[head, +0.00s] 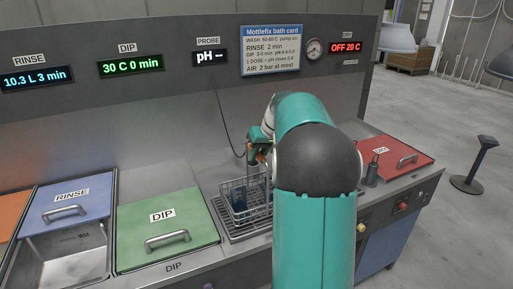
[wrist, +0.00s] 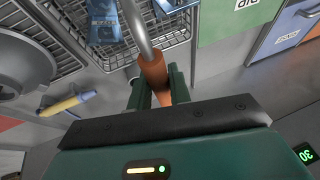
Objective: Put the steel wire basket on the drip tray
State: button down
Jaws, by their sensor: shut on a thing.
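The steel wire basket (head: 240,200) is upright at the drip tray (head: 222,224), a dark grate in the counter right of the green DIP lid. It holds a blue packet (head: 239,203). My gripper (head: 258,154) is above the basket, and my arm hides part of that area. In the wrist view my gripper (wrist: 152,92) is shut on the orange grip (wrist: 153,71) of the basket's handle. The basket's wire rim (wrist: 172,42) also shows there, with dark grating (wrist: 68,60) beside it. I cannot tell whether the basket's bottom touches the tray.
The green DIP lid (head: 166,228) and blue RINSE lid (head: 69,207) lie left; the red DRY lid (head: 394,157) lies right. A cord (head: 229,130) hangs near my gripper. A grey round object (wrist: 22,62) and a yellow-handled tool (wrist: 66,104) are beside the basket.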

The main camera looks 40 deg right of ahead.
jog(key=shift+f, duration=0.4)
jog(key=c, duration=1.3)
grip_release()
jog(key=shift+f, duration=0.15)
jog(key=v, duration=1.2)
jog(key=s+a+n, duration=0.1)
jog(key=s+a, duration=0.2)
jog(key=a, duration=0.9)
jog(key=s+a+n, duration=0.1)
jog(key=s+a, duration=0.1)
jog(key=a, duration=0.9)
jog(key=s+a+f+n, duration=0.1)
jog(key=s+a+f, duration=0.3)
jog(key=s+a, duration=0.3)
jog(key=s+a+f+h, duration=0.1)
jog(key=s+a+f, duration=0.4)
jog(key=s+a, duration=0.2)
jog(key=shift+a+n+t, duration=0.3)
jog(key=shift+n+t, duration=0.1)
